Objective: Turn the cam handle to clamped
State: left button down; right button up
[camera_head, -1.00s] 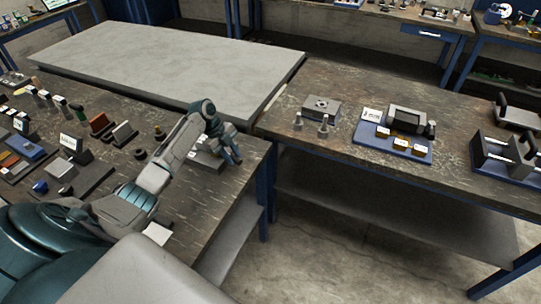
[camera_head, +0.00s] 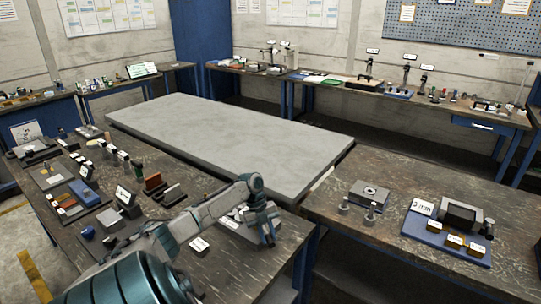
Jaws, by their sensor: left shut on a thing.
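My left gripper (camera_head: 267,232) points down at the right end of the left workbench (camera_head: 262,268), beside a low grey metal fixture (camera_head: 232,223). It is shut on a small part there, which the fingers mostly hide. I cannot make out the cam handle clearly or tell its position. My left forearm covers some of the bench in front of the fixture. My right gripper is not in view.
A small white card (camera_head: 199,244) lies left of the fixture. Several blocks and tools crowd the bench's left part. A grey slab table (camera_head: 230,142) behind is bare. The right bench holds a grey block (camera_head: 369,194) and a blue tray (camera_head: 415,230).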

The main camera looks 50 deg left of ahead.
pick_arm(q)
jog(key=c, duration=1.2)
grip_release()
jog(key=shift+a, duration=0.1)
jog(key=shift+a+r, duration=0.15)
jog(key=shift+r, duration=0.15)
jog(key=b+v, duration=0.3)
jog(key=v, duration=0.7)
